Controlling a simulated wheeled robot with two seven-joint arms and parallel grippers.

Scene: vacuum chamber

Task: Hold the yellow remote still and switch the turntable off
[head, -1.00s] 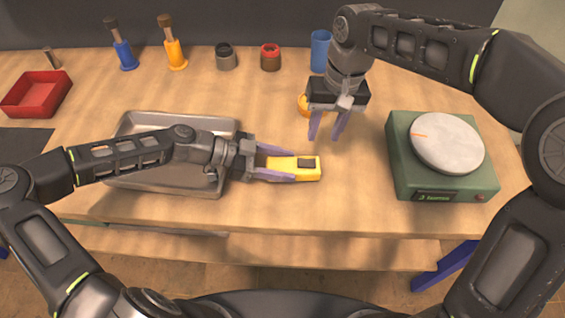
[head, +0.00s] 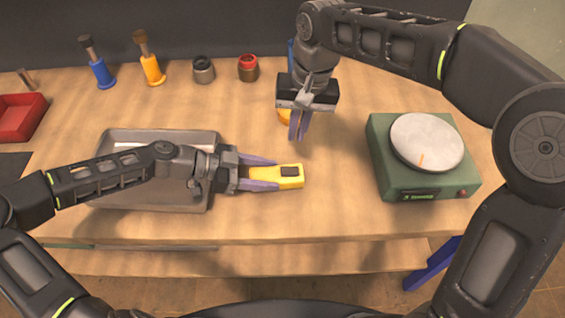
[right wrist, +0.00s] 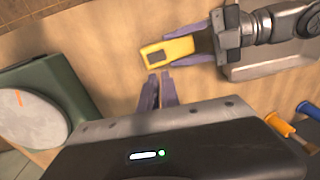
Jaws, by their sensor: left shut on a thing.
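The yellow remote (head: 283,182) has a dark button patch on top. My left gripper (head: 278,174) is shut on it from the left, just above or on the table; I cannot tell which. The remote and left gripper also show in the right wrist view (right wrist: 178,47). The turntable (head: 427,142) is a pale grey disc with an orange mark on a green base (head: 395,180), which has a small display and a red button (head: 462,192) on its front. My right gripper (head: 297,130) points down, its fingers together and empty, above and behind the remote.
A grey metal tray (head: 160,136) lies under my left arm. A red bin (head: 20,118) stands at the left. Blue and yellow-handled tools, two small jars and a partly hidden blue cup line the back. An orange object (head: 284,117) is partly behind my right gripper. Table between remote and turntable is clear.

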